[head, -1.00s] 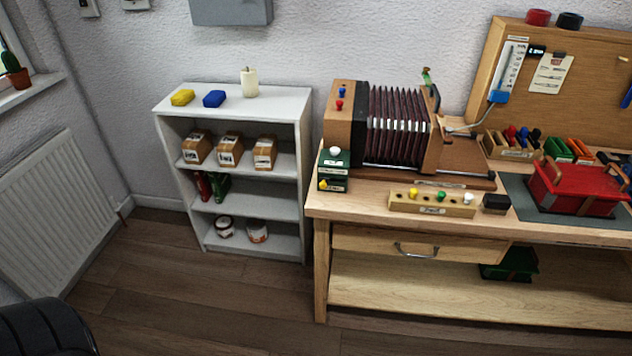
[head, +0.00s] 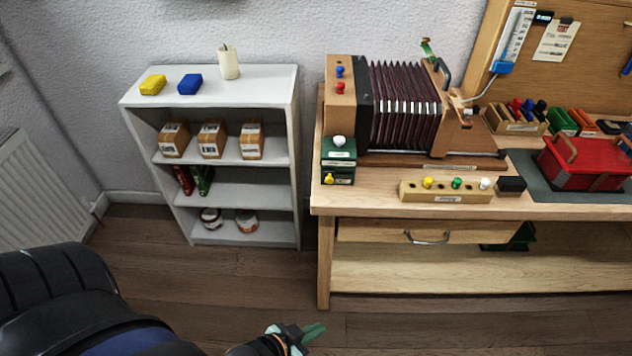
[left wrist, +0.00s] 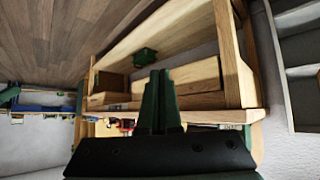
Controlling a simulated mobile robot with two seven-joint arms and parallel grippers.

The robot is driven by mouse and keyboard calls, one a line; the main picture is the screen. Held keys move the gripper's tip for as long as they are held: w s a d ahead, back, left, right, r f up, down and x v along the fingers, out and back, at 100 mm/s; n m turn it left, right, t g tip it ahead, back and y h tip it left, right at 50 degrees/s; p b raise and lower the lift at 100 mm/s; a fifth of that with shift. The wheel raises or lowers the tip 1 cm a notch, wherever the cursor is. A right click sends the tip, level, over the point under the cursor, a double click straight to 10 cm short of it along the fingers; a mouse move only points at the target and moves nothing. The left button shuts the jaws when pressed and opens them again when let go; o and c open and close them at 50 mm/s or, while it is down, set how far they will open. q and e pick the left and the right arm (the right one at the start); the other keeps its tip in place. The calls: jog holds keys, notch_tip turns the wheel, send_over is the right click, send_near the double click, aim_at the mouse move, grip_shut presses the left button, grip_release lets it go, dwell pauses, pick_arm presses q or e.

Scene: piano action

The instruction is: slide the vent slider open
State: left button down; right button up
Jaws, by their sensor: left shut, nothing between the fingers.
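The vent slider cannot be made out for sure in these frames. A bellows instrument (head: 405,108) with dark red folds between wooden ends stands on the workbench (head: 370,206) in the head view. My left gripper (head: 308,336) is low at the bottom of the head view, in front of the bench and well apart from the instrument. Its green fingers also show in the left wrist view (left wrist: 159,95), shut and empty, with the bench's wooden frame beyond. My right gripper is out of view.
A white shelf (head: 292,85) with boxes and cans stands left of the bench. A block with coloured pegs (head: 445,191), a green box (head: 338,163) and a red case (head: 580,167) are on the bench. The wooden floor (head: 215,282) before the bench is clear.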

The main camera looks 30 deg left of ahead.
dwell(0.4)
pick_arm(q)
jog(key=w+a+r+n+t+b, duration=0.3)
jog(key=w+a+n+b, duration=0.1)
jog(key=a+n, duration=0.2)
jog(key=w+a+r+n+t+y+b, duration=0.1)
jog(key=w+a+r+n+t+b, duration=0.2)
jog(key=a+n, duration=0.4)
jog(key=w+a+r+n+t+y+b, duration=0.1)
jog(key=w+a+r+n+t+b, duration=0.2)
jog(key=w+a+n+b, duration=0.3)
jog(key=shift+a+r+n+t+b, duration=0.4)
jog(key=shift+a+n+b, duration=0.2)
jog(key=shift+n, duration=0.4)
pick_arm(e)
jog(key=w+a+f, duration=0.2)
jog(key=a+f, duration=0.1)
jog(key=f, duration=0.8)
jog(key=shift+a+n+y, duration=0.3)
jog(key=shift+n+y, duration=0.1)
pick_arm(q)
jog(key=shift+w, duration=0.25)
